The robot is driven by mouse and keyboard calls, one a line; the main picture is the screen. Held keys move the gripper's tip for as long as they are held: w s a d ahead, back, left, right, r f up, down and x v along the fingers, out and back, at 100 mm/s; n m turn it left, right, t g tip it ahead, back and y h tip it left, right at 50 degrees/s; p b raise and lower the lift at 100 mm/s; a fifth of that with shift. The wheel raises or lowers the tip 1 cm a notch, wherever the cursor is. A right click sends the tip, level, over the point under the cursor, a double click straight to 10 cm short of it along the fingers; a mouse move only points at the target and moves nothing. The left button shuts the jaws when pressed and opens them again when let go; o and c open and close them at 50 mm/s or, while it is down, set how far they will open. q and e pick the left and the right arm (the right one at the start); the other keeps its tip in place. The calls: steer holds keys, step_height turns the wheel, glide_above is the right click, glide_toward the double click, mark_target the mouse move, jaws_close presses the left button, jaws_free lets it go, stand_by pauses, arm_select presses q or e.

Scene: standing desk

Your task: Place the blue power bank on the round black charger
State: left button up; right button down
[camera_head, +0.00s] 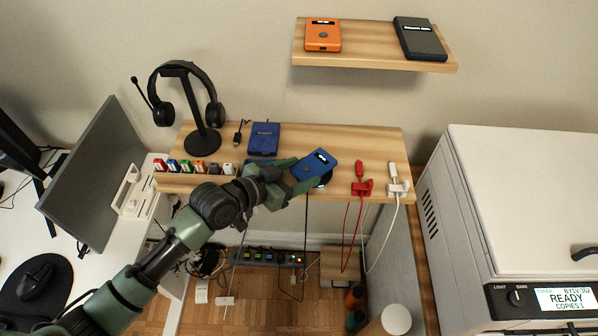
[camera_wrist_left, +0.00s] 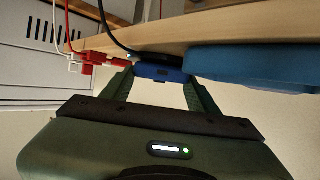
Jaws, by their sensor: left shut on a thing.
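My left gripper (camera_head: 297,174) is shut on the blue power bank (camera_head: 316,164), which sits tilted near the front edge of the wooden desk shelf. In the left wrist view the power bank (camera_wrist_left: 163,74) lies between the two fingertips (camera_wrist_left: 158,82). The round black charger (camera_head: 326,179) is mostly hidden under the power bank; only a dark rim shows at its lower right. In the left wrist view a dark edge with a black cable lies right by the power bank; I cannot tell whether they touch. My right gripper is not in view.
A darker blue power bank (camera_head: 264,138) lies behind my gripper. Another blue object (camera_wrist_left: 250,58) is close beside the fingers. Red (camera_head: 361,186) and white (camera_head: 398,186) cable holders stand right of the charger. A headphone stand (camera_head: 203,140) is at left, an upper shelf (camera_head: 370,60) above.

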arm_select(q)
steer(key=shift+f, duration=0.1)
steer(key=o, duration=1.6)
steer(key=b+v, duration=0.1)
steer(key=v, duration=1.1)
